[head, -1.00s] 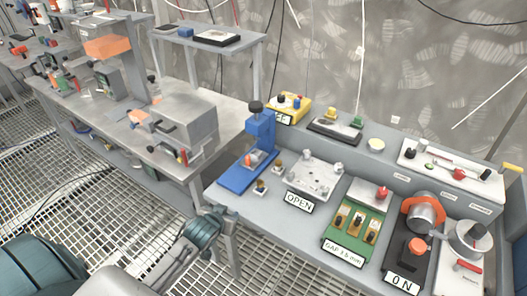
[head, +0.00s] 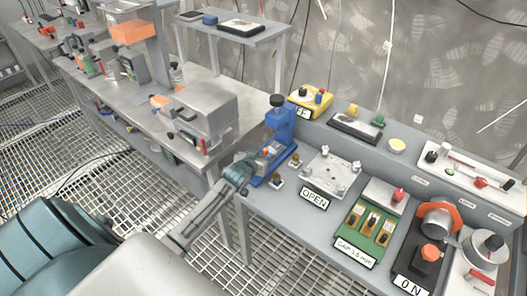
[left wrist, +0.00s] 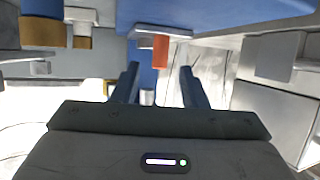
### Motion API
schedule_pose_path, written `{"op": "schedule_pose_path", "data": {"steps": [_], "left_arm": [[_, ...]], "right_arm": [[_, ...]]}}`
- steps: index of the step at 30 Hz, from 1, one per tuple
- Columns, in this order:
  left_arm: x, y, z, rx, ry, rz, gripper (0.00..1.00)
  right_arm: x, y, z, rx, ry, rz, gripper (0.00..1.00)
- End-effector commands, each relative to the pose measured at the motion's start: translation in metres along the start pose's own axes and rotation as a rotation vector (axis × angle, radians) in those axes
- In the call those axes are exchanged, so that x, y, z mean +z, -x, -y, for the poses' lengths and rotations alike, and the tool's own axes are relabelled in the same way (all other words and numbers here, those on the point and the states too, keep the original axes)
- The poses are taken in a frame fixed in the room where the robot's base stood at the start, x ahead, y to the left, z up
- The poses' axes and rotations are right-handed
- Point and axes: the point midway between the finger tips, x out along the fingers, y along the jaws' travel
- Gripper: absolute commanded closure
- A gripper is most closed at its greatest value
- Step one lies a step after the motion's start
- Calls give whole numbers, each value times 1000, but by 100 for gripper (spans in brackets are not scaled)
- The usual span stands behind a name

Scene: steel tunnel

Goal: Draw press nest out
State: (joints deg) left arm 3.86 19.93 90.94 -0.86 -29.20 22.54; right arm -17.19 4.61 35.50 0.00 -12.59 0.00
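The blue press (head: 280,128) stands at the left end of the near bench. Its nest (head: 266,151), a small light piece with a red-orange part, sits low in the press and is partly hidden by my gripper. My left gripper (head: 250,162) is at the press's left front side, close to the nest. In the left wrist view, the left gripper (left wrist: 159,78) has its fingers apart with nothing seen between them. An orange-red block (left wrist: 160,50) under a silver plate (left wrist: 160,32) lies just beyond the fingertips. Contact cannot be told. My right gripper is not in view.
Two small brass-topped posts (head: 278,182) stand near the press. A silver plate fixture (head: 331,172) with an OPEN sign (head: 314,198) is to its right. A yellow box (head: 311,101) stands behind. A second bench (head: 145,88) is at the left, across a gap.

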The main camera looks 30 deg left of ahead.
Motion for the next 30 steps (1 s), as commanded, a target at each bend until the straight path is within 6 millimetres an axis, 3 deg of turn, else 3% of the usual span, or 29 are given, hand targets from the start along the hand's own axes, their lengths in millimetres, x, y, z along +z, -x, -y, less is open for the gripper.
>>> {"op": "schedule_pose_path", "data": {"steps": [7,18,19,25,30], "left_arm": [[0,-24,0,0,1,1,61],[0,-29,0,0,0,0,61],[0,-29,0,0,0,0,63],[0,-29,0,0,0,0,100],[0,-29,0,0,0,1,100]], "right_arm": [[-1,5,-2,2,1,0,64],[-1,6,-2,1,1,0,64],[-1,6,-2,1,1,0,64],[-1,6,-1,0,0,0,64],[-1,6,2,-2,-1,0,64]]}}
